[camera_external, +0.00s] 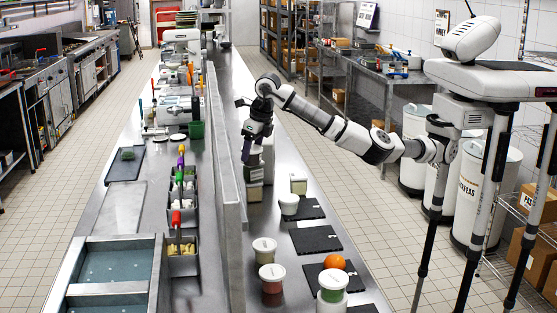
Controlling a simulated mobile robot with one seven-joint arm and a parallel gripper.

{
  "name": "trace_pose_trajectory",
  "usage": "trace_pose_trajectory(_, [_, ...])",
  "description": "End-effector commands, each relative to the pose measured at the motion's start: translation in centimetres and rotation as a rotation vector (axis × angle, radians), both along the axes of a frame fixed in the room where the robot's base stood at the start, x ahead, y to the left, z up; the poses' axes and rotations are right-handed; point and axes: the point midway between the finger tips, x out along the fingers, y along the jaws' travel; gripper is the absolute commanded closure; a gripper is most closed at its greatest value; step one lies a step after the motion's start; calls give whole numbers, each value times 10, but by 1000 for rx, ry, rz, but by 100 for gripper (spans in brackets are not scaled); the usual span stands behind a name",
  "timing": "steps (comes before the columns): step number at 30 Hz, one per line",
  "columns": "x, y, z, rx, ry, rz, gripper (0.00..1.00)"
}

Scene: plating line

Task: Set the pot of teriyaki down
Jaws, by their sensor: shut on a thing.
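My gripper (254,158) points straight down over the steel counter, beside the upright metal divider. I cannot tell whether the held pot touches anything below.
A white bowl (289,205) and a pale tub (298,184) stand to the right. Dark slate boards (316,240) lie along the counter. Nearer stand a lidded pot (264,251), a red pot (272,288), a green pot (332,290) and an orange (334,261). Bare steel shows between them.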

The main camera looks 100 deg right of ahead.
Motion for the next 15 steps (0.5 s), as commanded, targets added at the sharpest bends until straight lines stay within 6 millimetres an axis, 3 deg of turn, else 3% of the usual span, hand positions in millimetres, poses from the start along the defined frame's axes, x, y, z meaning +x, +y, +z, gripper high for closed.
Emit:
trace_pose_trajectory(1, [0,2,-16,-2,4,0,64])
trace_pose_trajectory(9, [-1,1,-86,-3,4,0,64])
trace_pose_trajectory(15, [-1,0,-126,-3,2,-1,64])
